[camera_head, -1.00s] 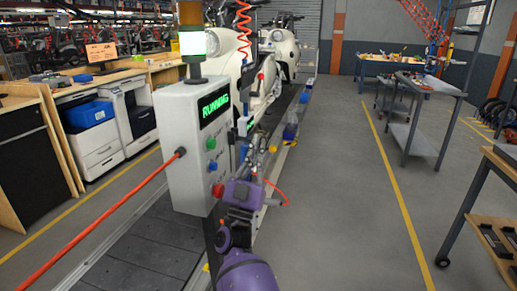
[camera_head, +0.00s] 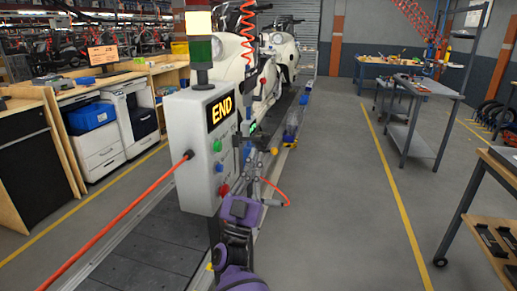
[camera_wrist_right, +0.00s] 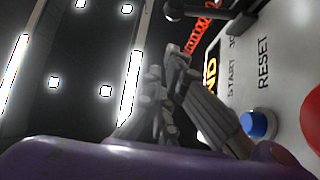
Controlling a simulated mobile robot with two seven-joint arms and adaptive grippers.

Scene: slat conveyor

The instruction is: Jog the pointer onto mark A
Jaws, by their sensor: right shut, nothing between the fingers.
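The control box (camera_head: 196,150) stands left of my right arm, its display (camera_head: 220,112) reading END in yellow. Its face carries a green button (camera_head: 217,145), a blue button (camera_head: 219,168) and a red button (camera_head: 223,190). In the right wrist view the blue button (camera_wrist_right: 258,124) and red button (camera_wrist_right: 312,118) show beside the words START and RESET. My right gripper (camera_head: 264,160) is shut and empty, close in front of the box's face; its fingers (camera_wrist_right: 176,62) also show in the wrist view. I cannot make out the pointer or mark A. My left gripper is out of view.
A stack light (camera_head: 199,45) on the box is lit pale yellow at the top. Cream scooters (camera_head: 240,50) stand on the slat conveyor (camera_head: 140,250) behind it. An orange cable (camera_head: 120,228) runs from the box.

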